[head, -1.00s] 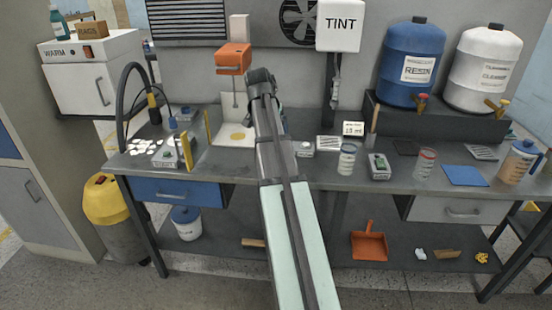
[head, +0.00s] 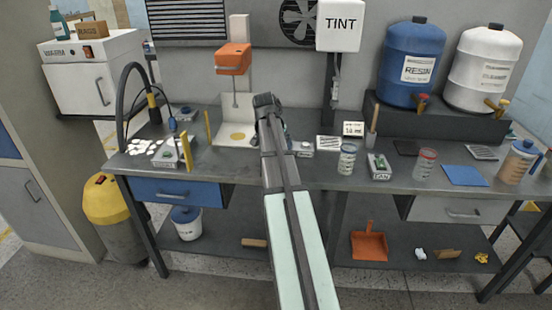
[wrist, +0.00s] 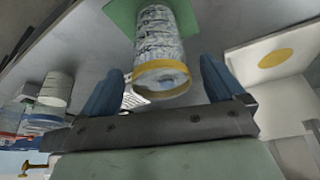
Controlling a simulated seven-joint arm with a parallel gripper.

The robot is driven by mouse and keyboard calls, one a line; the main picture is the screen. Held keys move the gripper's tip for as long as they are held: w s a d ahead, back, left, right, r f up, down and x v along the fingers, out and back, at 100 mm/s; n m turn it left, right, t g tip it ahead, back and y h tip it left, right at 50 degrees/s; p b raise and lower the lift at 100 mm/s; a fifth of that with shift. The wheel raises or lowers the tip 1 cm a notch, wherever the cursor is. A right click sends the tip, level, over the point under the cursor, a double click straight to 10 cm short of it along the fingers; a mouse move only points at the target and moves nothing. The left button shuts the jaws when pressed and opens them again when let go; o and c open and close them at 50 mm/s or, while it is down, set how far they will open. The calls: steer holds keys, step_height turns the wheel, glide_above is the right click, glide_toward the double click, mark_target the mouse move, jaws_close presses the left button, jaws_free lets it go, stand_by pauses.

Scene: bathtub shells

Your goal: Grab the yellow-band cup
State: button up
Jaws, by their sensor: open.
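The yellow-band cup (wrist: 158,40) shows in the wrist view as a clear, grey-mottled cup with a yellow band around the end nearest the camera. It stands on a green mat (wrist: 120,14). My gripper (wrist: 162,66) is open, with one blue finger to the left of the cup and one to the right. Visible gaps separate the fingers from the cup, and its banded end lies between them in the picture. I cannot tell how far the fingers reach along it.
On the grey bench (head: 325,178), a banded cup (head: 347,159), a small device (head: 378,166) and a red-rimmed cup (head: 425,164) stand to the right. An orange-headed stirrer (head: 234,60) stands behind left, over a white base with a yellow disc (wrist: 275,58).

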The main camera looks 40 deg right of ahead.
steer(key=shift+x, duration=2.2)
steer(key=shift+a, duration=0.1)
steer(key=shift+c, duration=0.4)
steer(key=c, duration=1.2)
steer(key=shift+o, duration=0.2)
steer(key=shift+r, duration=0.1)
